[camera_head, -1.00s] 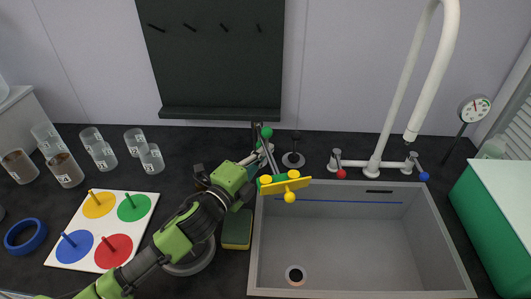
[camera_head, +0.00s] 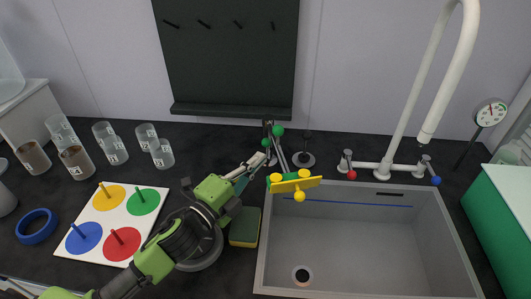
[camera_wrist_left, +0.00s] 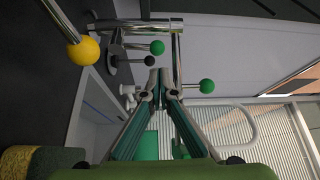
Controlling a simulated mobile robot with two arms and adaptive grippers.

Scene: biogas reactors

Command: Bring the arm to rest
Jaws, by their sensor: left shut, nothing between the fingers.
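My left arm comes in from the lower left in the head view. Its gripper (camera_head: 262,160) is shut and empty, left of the metal stand with green knobs (camera_head: 278,131) and a yellow knob (camera_head: 300,196) by the sink's back left corner. In the left wrist view the closed fingers (camera_wrist_left: 160,88) point towards the metal bars. The yellow knob (camera_wrist_left: 82,52) is at upper left there, and green knobs (camera_wrist_left: 207,86) are beyond the fingertips. I cannot tell whether the fingers touch the stand. My right gripper is not in view.
The grey sink (camera_head: 365,240) is right of my arm, with a tall white faucet (camera_head: 410,110) behind. A sponge (camera_head: 244,227) lies between arm and sink. A white board with coloured discs (camera_head: 148,228), several beakers (camera_head: 115,150) and a blue ring (camera_head: 37,226) are left.

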